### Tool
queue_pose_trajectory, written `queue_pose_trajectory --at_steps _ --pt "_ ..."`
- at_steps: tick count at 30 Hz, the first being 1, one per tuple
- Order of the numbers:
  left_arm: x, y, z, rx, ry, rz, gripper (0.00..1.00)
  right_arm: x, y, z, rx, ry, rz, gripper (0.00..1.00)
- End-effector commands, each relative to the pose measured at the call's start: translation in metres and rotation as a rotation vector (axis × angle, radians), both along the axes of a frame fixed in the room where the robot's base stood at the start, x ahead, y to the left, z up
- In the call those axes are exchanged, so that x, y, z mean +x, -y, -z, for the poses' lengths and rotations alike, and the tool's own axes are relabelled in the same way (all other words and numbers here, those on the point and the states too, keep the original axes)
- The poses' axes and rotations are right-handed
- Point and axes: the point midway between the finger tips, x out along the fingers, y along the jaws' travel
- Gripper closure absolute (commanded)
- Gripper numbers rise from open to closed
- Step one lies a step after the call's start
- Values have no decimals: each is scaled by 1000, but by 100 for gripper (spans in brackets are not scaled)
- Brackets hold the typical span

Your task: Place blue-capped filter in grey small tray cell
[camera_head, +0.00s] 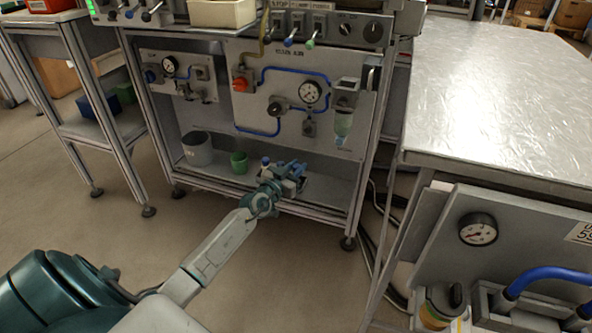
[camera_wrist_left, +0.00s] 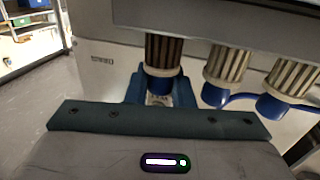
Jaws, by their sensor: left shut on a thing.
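My left gripper (camera_head: 290,176) reaches into the low shelf of the machine stand, where it is small and partly hides what is there. In the left wrist view its blue fingers (camera_wrist_left: 160,97) are shut around the lower end of a dark ribbed filter (camera_wrist_left: 164,52) with a blue cap (camera_wrist_left: 160,84). Two paler ribbed filters, a middle one (camera_wrist_left: 228,66) and a right one (camera_wrist_left: 294,77), with blue lower ends, stand to its right, apart from the fingers. A grey small tray cell cannot be made out clearly. My right gripper is not in view.
A grey bucket (camera_head: 197,149) and a green cup (camera_head: 239,162) stand left of my left gripper on the shelf. The panel with blue pipes (camera_head: 300,72) is above. A metal-topped table (camera_head: 490,90) stands at the right. A grey ledge (camera_wrist_left: 215,18) lies close above the filters.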

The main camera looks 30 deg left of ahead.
Motion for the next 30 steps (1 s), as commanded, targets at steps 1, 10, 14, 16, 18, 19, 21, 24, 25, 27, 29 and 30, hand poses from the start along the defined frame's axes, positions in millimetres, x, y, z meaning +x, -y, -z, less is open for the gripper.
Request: queue_pose_trajectory --at_steps 1,10,14,16,18,19,21,24,25,27,29,30 --pt "0 0 0 0 0 0 100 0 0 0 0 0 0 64" --pt "0 0 3 0 0 0 70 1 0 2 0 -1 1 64" --pt "0 0 3 0 0 0 70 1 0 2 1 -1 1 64" --pt "0 0 1 1 0 0 70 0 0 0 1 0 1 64" --pt "0 0 -2 1 0 0 70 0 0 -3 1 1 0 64" --pt "-4 0 -2 0 -2 1 70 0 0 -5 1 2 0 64" --pt "-14 0 -2 0 -4 1 70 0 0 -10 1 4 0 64" --pt "-33 -1 -3 1 -4 1 70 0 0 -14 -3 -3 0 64" --pt "-39 -1 -2 1 -5 2 70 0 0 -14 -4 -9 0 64" --pt "-54 -1 -2 1 -5 1 70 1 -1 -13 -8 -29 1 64" --pt "-66 -2 -1 1 -4 2 70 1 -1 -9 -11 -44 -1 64" --pt "-74 -2 0 1 -4 1 70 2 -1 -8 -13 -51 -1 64"
